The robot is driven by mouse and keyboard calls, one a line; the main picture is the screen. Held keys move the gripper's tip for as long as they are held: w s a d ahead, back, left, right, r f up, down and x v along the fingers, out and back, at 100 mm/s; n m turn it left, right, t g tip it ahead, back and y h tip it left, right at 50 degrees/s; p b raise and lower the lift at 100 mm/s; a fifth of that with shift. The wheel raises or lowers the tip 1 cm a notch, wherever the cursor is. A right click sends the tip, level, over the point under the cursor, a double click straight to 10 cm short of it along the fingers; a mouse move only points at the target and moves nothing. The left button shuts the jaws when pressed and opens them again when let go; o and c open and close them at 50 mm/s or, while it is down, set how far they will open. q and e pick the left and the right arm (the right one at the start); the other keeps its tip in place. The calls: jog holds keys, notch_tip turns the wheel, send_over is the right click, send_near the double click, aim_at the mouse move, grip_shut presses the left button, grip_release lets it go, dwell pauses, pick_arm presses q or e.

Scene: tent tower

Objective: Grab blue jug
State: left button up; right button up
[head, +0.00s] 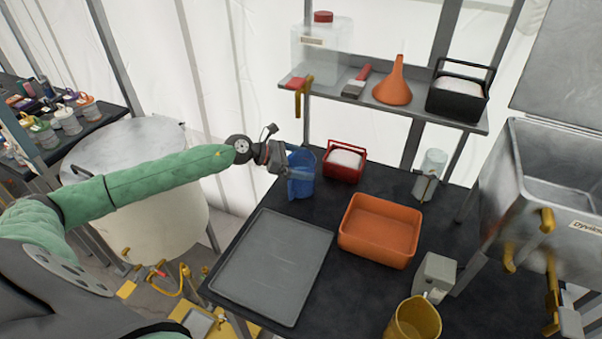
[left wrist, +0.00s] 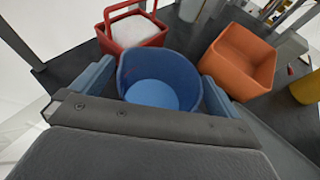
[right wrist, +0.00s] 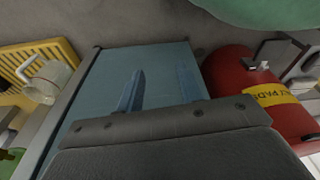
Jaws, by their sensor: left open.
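The blue jug (head: 302,174) stands upright on the dark table, at its back left. In the left wrist view the jug (left wrist: 160,75) shows from above, with its open mouth and blue inside. My left gripper (head: 292,172) is at the jug, and its two blue fingers are apart, one on each side of the jug's rim. I cannot tell whether the fingers touch it. My right gripper (right wrist: 160,90) shows only in the right wrist view, with its fingers apart and nothing between them, over a blue-grey surface away from the jug.
A red basket (head: 343,163) stands close to the jug's right. An orange tub (head: 380,230), a grey tray (head: 272,268) and a yellow jug (head: 413,320) are on the table. A shelf (head: 362,97) with a funnel (head: 393,82) hangs above the back. A red cylinder (right wrist: 240,85) is near my right gripper.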

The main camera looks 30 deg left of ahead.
pick_arm(q)
jog(key=c, duration=1.8)
